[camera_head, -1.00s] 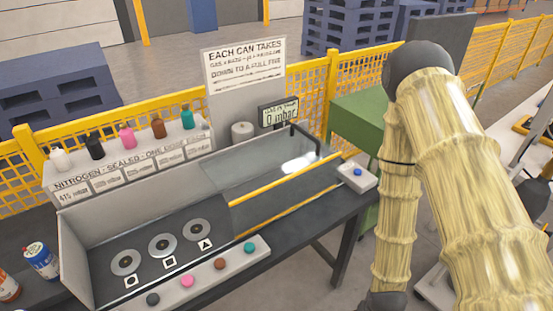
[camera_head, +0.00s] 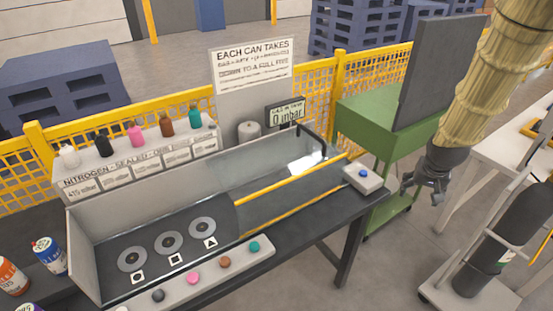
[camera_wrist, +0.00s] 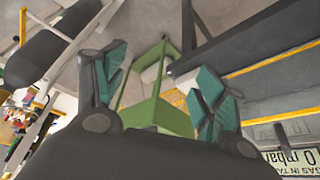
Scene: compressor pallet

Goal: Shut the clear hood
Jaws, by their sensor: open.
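The clear hood (camera_head: 265,170) is a see-through cover at the right part of the bench station, beside the yellow rails (camera_head: 290,185). A black bar handle (camera_head: 316,142) stands at its right end. The station's left part, with three round discs (camera_head: 168,243), looks uncovered. The hood's exact edges are hard to make out. My gripper (camera_head: 426,186) is open and empty, hanging right of the bench and apart from the hood. In the wrist view its teal-padded fingers are spread (camera_wrist: 160,78), with nothing between them.
A small box with a blue button (camera_head: 363,177) sits at the bench's right end. A green cabinet (camera_head: 375,130) with a raised dark panel stands behind. A dark cylinder (camera_head: 500,240) on a trolley is at right. Bottles (camera_head: 135,135) line the back shelf; a yellow fence runs behind.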

